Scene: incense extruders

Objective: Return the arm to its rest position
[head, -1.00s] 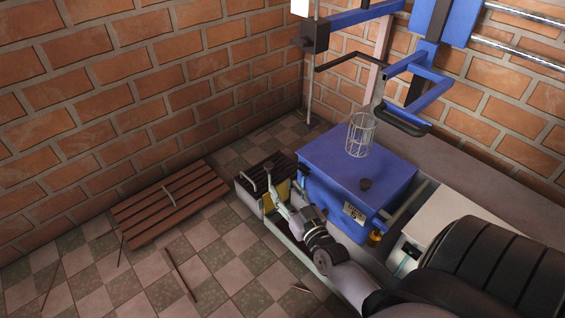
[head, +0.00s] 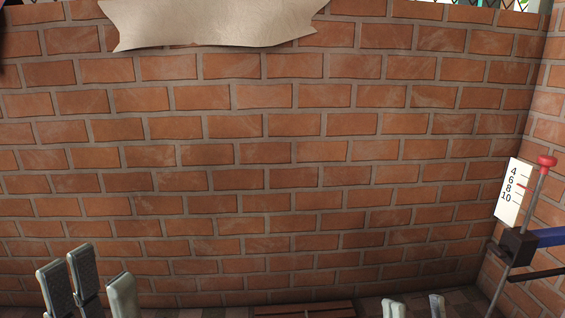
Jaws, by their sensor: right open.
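My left gripper (head: 97,282) shows at the bottom left of the head view. Its grey, pad-faced fingers point up and stand apart, with nothing seen between them. My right gripper (head: 413,304) shows only as two pale fingertips at the bottom edge, right of the middle. They are wide apart, with nothing visible between them. The rest of both grippers and both arms is below the picture.
A brick wall (head: 290,151) fills most of the view. A blank parchment banner (head: 215,22) hangs at the top. A numbered white scale (head: 513,190) and a red-knobbed rod (head: 546,162) stand at the right. Part of a slatted wooden pallet (head: 305,309) lies at the bottom.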

